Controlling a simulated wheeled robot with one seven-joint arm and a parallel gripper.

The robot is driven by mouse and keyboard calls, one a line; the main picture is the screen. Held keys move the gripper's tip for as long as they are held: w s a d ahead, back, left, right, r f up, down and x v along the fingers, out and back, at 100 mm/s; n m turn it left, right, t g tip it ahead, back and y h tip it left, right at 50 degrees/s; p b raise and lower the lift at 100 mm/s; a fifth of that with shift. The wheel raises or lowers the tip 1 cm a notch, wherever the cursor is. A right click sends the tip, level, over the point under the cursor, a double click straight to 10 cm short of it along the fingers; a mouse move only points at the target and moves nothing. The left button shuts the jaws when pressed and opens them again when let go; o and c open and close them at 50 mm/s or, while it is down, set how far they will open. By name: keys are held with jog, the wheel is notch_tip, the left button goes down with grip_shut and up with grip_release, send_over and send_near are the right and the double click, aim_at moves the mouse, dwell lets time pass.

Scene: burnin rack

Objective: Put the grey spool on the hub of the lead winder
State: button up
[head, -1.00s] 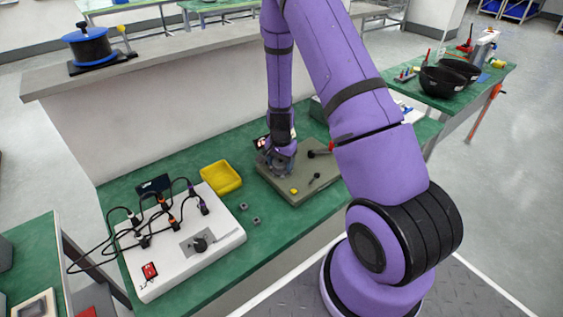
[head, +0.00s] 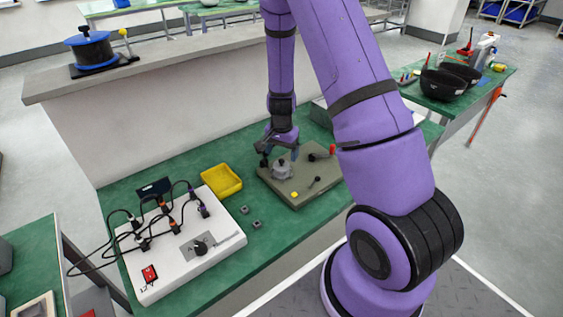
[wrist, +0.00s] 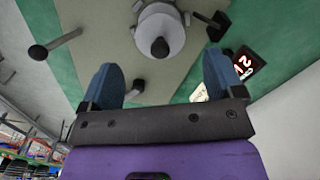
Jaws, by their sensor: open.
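A grey round piece, which looks like the grey spool (head: 282,170), sits flat on an olive-grey plate unit (head: 298,200) on the green bench. In the wrist view the grey spool (wrist: 160,27) has a dark knob at its middle. I take the plate unit to be the lead winder, but cannot be sure; any hub under the spool is hidden. My gripper (head: 280,154) is just above the spool, pointing down. In the wrist view my gripper (wrist: 160,78) has its two blue fingers spread, with nothing between the tips and the spool beyond them.
A yellow tray (head: 221,181) and a white box with cables (head: 185,250) stand left. A blue-and-black drum (head: 92,48) stands on the ledge.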

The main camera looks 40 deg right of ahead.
aim_at(281, 160)
notch_tip(281, 160, up, 6)
jog(key=shift+f, duration=0.25)
jog(key=s+a+r+n+t+y, duration=0.1)
jog(key=s+a+r+n, duration=0.25)
jog(key=r, duration=0.75)
jog(key=s+a+r+n+t, duration=0.2)
jog(key=s+a+r, duration=0.25)
jog(key=r, duration=0.55)
jog(key=s+a+r+n+t, duration=0.1)
jog(key=s+a+r+n, duration=0.1)
jog(key=s+r, duration=0.4)
jog(key=s+a+r+n+t+h, duration=0.1)
jog(key=s+a+r+n, duration=0.2)
jog(key=s, duration=0.9)
notch_tip(281, 160, up, 3)
jog(key=shift+s+f+n, duration=0.1)
jog(key=shift+s+n, duration=0.2)
jog(key=shift+n, duration=0.65)
